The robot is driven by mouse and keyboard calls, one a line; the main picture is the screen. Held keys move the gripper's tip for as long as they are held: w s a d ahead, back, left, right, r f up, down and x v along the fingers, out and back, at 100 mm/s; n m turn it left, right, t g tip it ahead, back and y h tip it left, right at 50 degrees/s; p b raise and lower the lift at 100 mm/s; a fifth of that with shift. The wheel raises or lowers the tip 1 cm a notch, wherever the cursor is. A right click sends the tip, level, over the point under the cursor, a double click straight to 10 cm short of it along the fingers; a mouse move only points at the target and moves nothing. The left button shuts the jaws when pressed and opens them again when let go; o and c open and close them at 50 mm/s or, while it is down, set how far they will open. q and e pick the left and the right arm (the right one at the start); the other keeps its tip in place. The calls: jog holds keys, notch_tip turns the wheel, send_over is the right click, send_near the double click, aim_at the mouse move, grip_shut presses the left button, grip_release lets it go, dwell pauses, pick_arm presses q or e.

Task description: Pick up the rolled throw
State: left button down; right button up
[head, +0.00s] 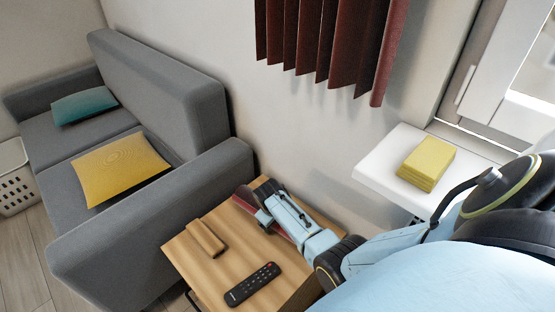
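A dark red roll (244,197), which looks like the rolled throw, lies on the wooden side table (197,266) near its back edge. Its end shows at the left, and a strip of it shows below my gripper; the rest is hidden by my arm. My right gripper (264,209) reaches in from the right and lies over the roll. Its fingertips are too small and covered to tell whether they are closed on it. My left gripper is not in view.
A small wooden block (207,238) and a black remote (252,284) lie on the side table. A grey sofa (215,165) with teal (84,105) and yellow (120,168) cushions stands left. A white sill (382,171) holds a yellow stack (427,163). A dark red curtain (325,40) hangs behind.

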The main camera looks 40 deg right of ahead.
dwell(0.3)
jog(key=c, duration=0.9)
jog(key=shift+c, duration=0.7)
jog(key=shift+w+r, duration=0.1)
jog(key=shift+r, duration=0.05)
